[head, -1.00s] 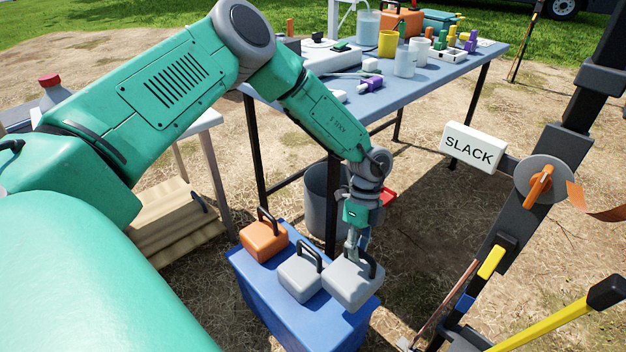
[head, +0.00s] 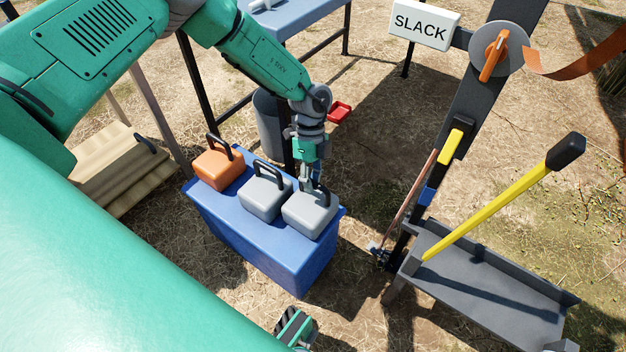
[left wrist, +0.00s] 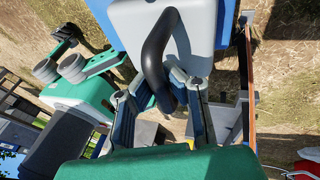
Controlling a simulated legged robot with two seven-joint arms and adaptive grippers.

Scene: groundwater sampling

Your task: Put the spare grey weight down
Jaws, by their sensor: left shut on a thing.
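My left gripper (head: 308,190) is shut on the black handle of the right-hand grey weight (head: 308,215). This weight is upright at the right end of the blue box (head: 270,250). It sits on the box top or very slightly above it; I cannot tell which. In the left wrist view the fingers (left wrist: 165,100) are around the dark curved handle (left wrist: 153,60), with the pale weight (left wrist: 190,18) beyond. A second grey weight (head: 263,195) stands close on its left, and an orange weight (head: 217,170) stands at the left end. My right gripper is not in view.
A frame with a SLACK sign (head: 424,24), an orange-handled reel (head: 497,50) and a yellow lever (head: 505,210) stands to the right. A grey bin (head: 268,125) and a blue-topped table (head: 295,15) are behind the box. A wooden stack (head: 115,170) is at left.

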